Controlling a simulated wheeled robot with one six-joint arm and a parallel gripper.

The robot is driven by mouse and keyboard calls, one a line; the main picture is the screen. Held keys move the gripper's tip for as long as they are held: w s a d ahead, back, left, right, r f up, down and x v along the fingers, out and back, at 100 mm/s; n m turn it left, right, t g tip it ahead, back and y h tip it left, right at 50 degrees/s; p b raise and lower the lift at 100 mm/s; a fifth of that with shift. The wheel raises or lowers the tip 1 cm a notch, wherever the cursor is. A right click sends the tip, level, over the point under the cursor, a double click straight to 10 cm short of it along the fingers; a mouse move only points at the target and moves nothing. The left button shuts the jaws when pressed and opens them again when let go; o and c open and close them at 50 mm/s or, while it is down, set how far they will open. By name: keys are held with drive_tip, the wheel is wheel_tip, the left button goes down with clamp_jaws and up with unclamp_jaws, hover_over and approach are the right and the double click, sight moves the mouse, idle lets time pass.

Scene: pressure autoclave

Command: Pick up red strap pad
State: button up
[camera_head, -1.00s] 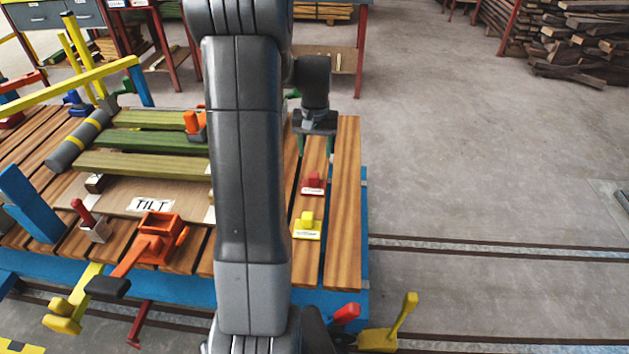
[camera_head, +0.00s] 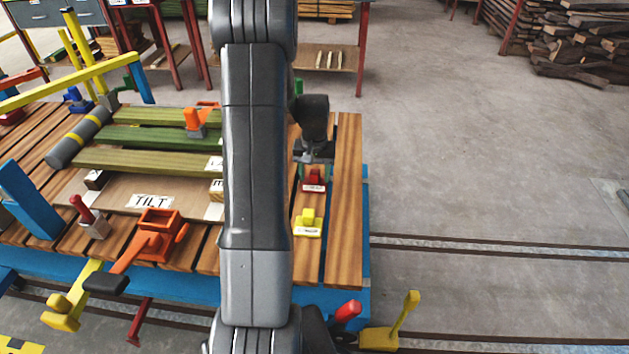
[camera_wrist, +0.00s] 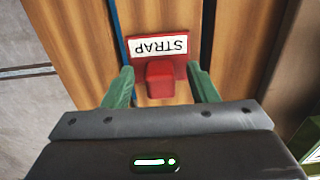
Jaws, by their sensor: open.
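The red strap pad (camera_head: 313,180) lies on the wooden slats of the table, with a raised red block and a white label. In the wrist view the pad (camera_wrist: 178,56) shows its label reading "STRAP", upside down, and its red block sits between my fingertips. My gripper (camera_wrist: 161,84) is open, with one green finger on each side of the block. No clear contact with the block can be made out. In the head view my gripper (camera_head: 313,165) is just behind the pad, partly hidden by my wrist.
A yellow pad (camera_head: 308,222) sits on the slats in front of the red one. An orange clamp-like part (camera_head: 158,235) and a "TILT" label (camera_head: 150,202) are to the left. Green boards (camera_head: 150,137) lie farther back.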

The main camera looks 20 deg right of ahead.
drive_tip(key=shift+c, duration=0.4)
drive_tip(key=c, duration=1)
drive_tip(key=shift+r, duration=0.15)
